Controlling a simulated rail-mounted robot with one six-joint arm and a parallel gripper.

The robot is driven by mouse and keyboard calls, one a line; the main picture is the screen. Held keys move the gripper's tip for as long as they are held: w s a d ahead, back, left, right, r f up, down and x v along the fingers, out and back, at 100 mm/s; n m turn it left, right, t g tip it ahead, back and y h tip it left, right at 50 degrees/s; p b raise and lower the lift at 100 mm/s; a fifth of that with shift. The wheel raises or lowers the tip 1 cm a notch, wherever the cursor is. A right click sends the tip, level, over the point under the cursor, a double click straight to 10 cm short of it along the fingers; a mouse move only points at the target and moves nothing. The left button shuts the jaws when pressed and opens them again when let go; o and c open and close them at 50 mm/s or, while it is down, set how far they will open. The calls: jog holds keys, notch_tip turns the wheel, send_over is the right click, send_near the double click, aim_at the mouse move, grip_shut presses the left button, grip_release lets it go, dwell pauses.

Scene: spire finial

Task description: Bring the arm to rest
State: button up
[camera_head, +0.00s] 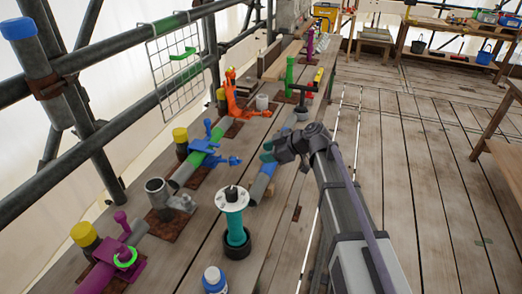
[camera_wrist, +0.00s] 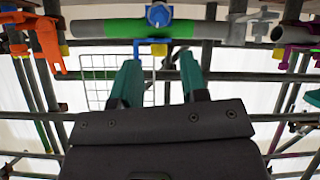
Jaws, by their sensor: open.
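My gripper (camera_head: 268,152) is above the plank bench, at the end of my bent arm. Its teal fingers also show in the wrist view (camera_wrist: 160,75), spread apart with nothing held between them. Beyond the fingers, near the top of the wrist view, are a grey and green tube (camera_wrist: 105,29) and a blue clamp (camera_wrist: 158,15). In the head view, the blue clamp (camera_head: 203,145) on the green and grey tube lies left of my gripper, apart from it.
A teal cylinder with a white disc (camera_head: 231,199) stands in front of my gripper. A blue-grey tube (camera_head: 262,184) lies just below it. Orange (camera_head: 240,101) and purple (camera_head: 121,252) clamps line the bench. Scaffold poles (camera_head: 120,135) stand left; the plank floor (camera_head: 430,170) at right is clear.

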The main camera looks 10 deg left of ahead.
dwell(0.3)
jog(key=s+d+f+m+h, duration=0.2)
jog(key=s+d+m+h, duration=0.1)
jog(key=s+d+m, duration=0.3)
jog(key=s+d+f+m+g+h, duration=0.1)
jog(key=s+d+f+m+h, duration=0.2)
jog(key=s+d+m, duration=0.3)
jog(key=s+d+f+m+g+h, duration=0.1)
jog(key=s+d+f+m+h, duration=0.1)
jog(key=s+d+m+h, duration=0.3)
jog(key=s+d+m, duration=0.1)
jog(key=s+d, duration=0.3)
jog(key=d, duration=0.3)
jog(key=shift+s+d+f, duration=0.15)
jog(key=shift+d+f, duration=0.05)
jog(key=shift+f, duration=0.15)
